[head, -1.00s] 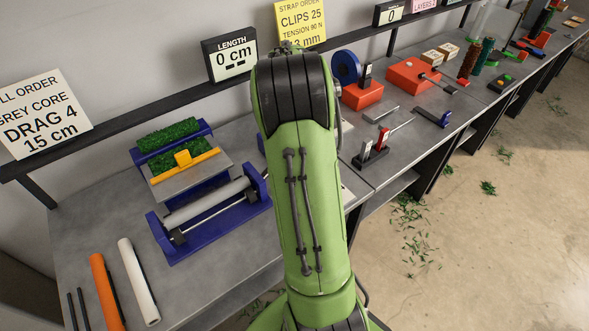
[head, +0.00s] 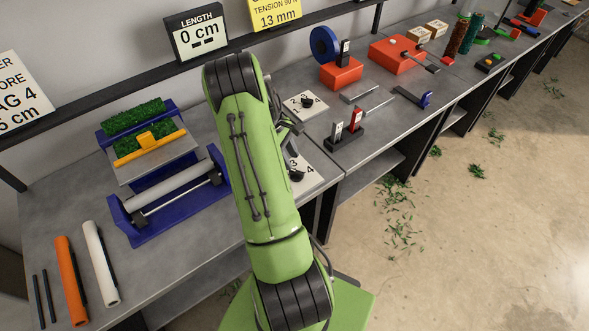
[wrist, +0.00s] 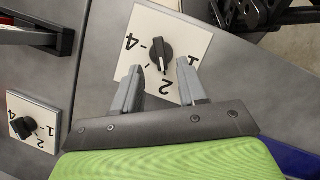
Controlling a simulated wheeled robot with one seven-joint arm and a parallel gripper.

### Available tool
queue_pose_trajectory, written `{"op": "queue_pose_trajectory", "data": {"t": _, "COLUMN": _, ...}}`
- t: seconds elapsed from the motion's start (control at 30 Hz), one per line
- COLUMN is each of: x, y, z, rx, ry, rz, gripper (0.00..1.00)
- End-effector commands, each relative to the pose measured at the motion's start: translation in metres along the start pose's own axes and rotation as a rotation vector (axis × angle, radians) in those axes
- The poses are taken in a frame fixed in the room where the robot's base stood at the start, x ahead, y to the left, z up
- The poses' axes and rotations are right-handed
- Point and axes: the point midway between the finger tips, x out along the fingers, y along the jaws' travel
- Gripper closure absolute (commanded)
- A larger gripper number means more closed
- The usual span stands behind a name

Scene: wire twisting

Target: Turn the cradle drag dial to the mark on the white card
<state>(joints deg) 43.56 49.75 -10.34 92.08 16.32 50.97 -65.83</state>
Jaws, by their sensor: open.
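The dial (wrist: 161,52) is a black knob on a square white plate with 4, 2 and 1 readable, upside down in the wrist view. Its white line appears to point toward the 2. The same plate seems to be the nearer one in the head view (head: 308,178), partly behind my arm. My gripper (wrist: 160,72) is open, its two grey fingers at the near side of the knob, apart from it as far as I can tell.
The blue cradle (head: 165,222) with a grey roller stands left of my arm. A second dial plate (head: 306,103) lies farther back; it also shows in the wrist view (wrist: 33,122). A black stand with red and white clips (head: 346,135) is to the right.

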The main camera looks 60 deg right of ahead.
Motion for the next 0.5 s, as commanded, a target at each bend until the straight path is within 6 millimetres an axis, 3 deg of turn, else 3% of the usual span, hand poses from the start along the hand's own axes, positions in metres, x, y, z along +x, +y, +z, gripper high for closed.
{"op": "queue_pose_trajectory", "data": {"t": 0.03, "x": 0.015, "y": -0.001, "z": 0.000, "rx": 0.001, "ry": -0.003, "rz": -0.004, "gripper": 0.58}}
{"op": "queue_pose_trajectory", "data": {"t": 0.2, "x": 0.044, "y": 0.000, "z": 0.000, "rx": 0.001, "ry": -0.002, "rz": -0.002, "gripper": 0.58}}
{"op": "queue_pose_trajectory", "data": {"t": 0.5, "x": 0.052, "y": 0.000, "z": 0.000, "rx": 0.001, "ry": 0.000, "rz": 0.001, "gripper": 0.58}}
